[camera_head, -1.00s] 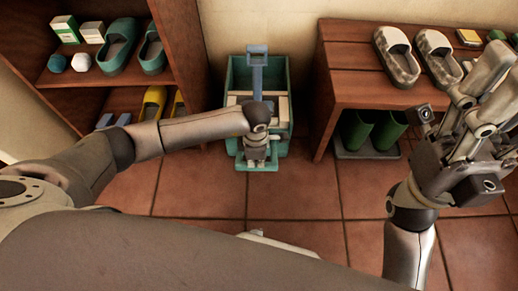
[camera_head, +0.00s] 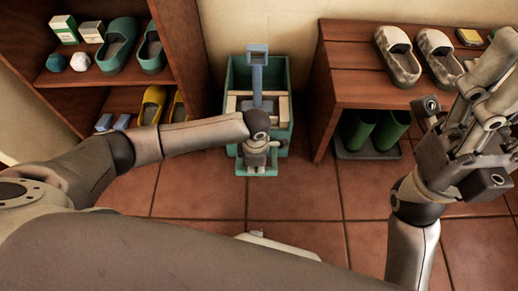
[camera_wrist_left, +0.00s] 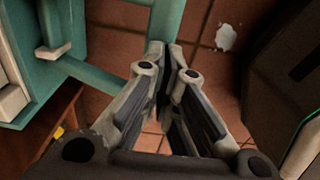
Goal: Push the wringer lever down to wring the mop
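The teal mop bucket (camera_head: 282,80) stands on the floor against the back wall. Its blue-grey wringer lever (camera_head: 258,72) stands upright at the back, above the pale wringer frame (camera_head: 236,101). My left gripper (camera_head: 257,165) is low at the bucket's front edge, apart from the lever's top. In the left wrist view its fingers (camera_wrist_left: 166,48) converge with their tips together, and nothing shows between them. A teal bar (camera_wrist_left: 166,18) lies beyond the tips; contact cannot be told. My right gripper (camera_head: 465,125) is raised at the right, away from the bucket; its finger opening is unclear. No mop is identifiable.
A wooden shelf (camera_head: 187,50) with clogs stands left of the bucket. A wooden bench (camera_head: 350,60) with patterned shoes stands right, with green boots (camera_head: 372,132) on a tray beneath. The tiled floor (camera_head: 300,200) in front is mostly clear.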

